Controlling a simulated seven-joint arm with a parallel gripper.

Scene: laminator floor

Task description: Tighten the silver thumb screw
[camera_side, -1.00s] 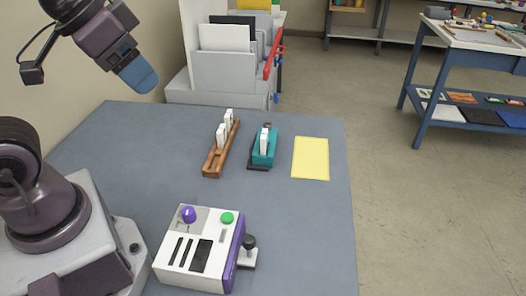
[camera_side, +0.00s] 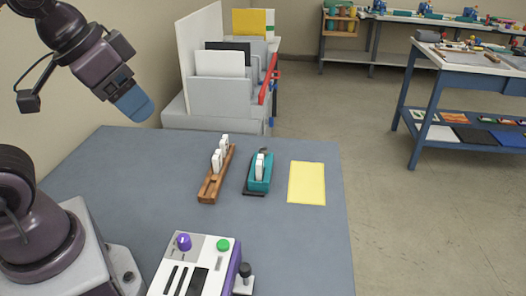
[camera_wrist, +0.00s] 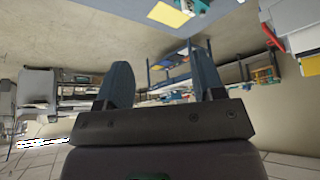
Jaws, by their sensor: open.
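I cannot make out a silver thumb screw in either view. The white and purple machine (camera_side: 190,272) stands at the front of the table in the side view, its lower part cut off by the picture's bottom edge. It bears a purple knob (camera_side: 184,242), a green button (camera_side: 223,245), dark slots and a black knob (camera_side: 245,270) at its right side. My gripper (camera_side: 137,107) hangs high at the upper left, well above the table and apart from everything. In the wrist view its two fingers (camera_wrist: 164,75) stand wide apart with nothing between them.
A wooden rack (camera_side: 211,188) and a teal holder (camera_side: 260,183), both with white pieces, stand mid-table beside a yellow sheet (camera_side: 306,183). A grey file organiser (camera_side: 222,98) is behind. A blue-framed bench (camera_side: 430,105) stands at the right. The table right of the machine is clear.

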